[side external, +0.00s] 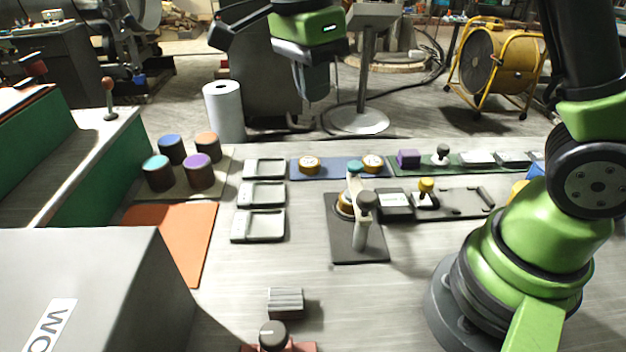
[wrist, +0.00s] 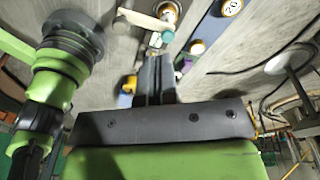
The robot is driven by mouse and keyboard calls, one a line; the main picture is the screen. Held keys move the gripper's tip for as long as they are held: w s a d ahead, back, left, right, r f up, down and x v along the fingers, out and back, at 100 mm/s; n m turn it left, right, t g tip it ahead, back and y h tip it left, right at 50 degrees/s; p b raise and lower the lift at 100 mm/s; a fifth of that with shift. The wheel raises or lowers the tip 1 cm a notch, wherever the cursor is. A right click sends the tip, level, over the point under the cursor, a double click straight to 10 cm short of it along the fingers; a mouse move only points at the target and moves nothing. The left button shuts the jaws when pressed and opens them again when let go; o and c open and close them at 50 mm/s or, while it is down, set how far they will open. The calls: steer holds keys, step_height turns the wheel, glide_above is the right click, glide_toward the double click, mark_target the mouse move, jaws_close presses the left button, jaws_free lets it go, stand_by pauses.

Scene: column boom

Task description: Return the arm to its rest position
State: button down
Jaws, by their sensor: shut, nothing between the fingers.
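My gripper (side external: 314,92) hangs high over the back of the workbench (side external: 320,300) in the side view, below a green wrist block. It is well above the bench top and apart from the things on it. In the wrist view the dark fingers of my gripper (wrist: 155,75) are together with nothing between them. The tip region partly covers the bench items behind it.
A white paper roll (side external: 224,112) stands at the left back. A dark stand with a light lever (side external: 361,235) is mid-bench. Capped jars (side external: 199,172), grey trays (side external: 258,225) and a grey box (side external: 90,285) are left. A yellow fan (side external: 495,60) stands behind.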

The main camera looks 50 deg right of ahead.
steer(key=s+r+n+t+y, duration=0.1)
steer(key=s+r+n+t, duration=0.2)
steer(key=s+n, duration=0.5)
steer(key=s+r+n+t+y, duration=0.2)
steer(key=s+n+t, duration=0.3)
steer(key=s+n, duration=0.3)
steer(key=shift+s+d+r+n, duration=0.3)
steer(key=shift+r+n, duration=0.2)
steer(key=shift+r, duration=0.05)
